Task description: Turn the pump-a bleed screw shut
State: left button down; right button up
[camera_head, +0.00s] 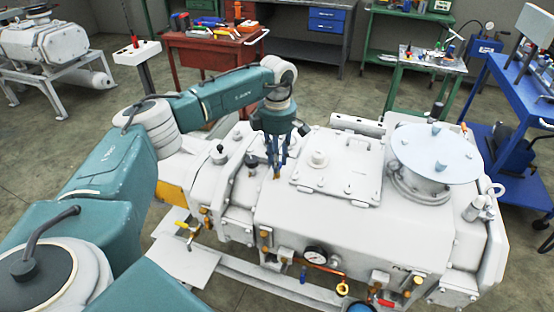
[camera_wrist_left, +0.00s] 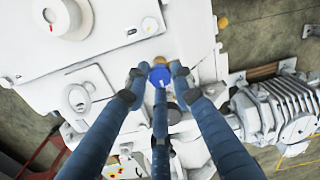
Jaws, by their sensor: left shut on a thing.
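The white vacuum pump (camera_head: 350,235) fills the middle of the head view. My left gripper (camera_head: 277,168) reaches down from above onto its top, left of a bolted cover plate. In the left wrist view, the three blue fingers of this gripper (camera_wrist_left: 158,72) close in around a small brass-coloured screw head (camera_wrist_left: 159,60) on the white housing. The gripper is shut on this screw, which is mostly hidden by the fingertips. A small brass bit (camera_head: 277,177) also shows under the fingers in the head view. No label is readable. My right gripper is not in view.
A round flanged lid (camera_head: 434,152) stands on the pump's right end. A pressure gauge (camera_head: 316,255) and brass fittings line its front. A red tool cart (camera_head: 210,50) is behind, and a blue cart (camera_head: 515,100) stands at right.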

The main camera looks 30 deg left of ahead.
pick_arm(q)
jog(key=shift+w+r, duration=0.1)
jog(key=shift+r, duration=0.05)
jog(key=c, duration=1.5)
grip_release()
jog(key=shift+o, duration=0.2)
notch_tip(320, 180, up, 12)
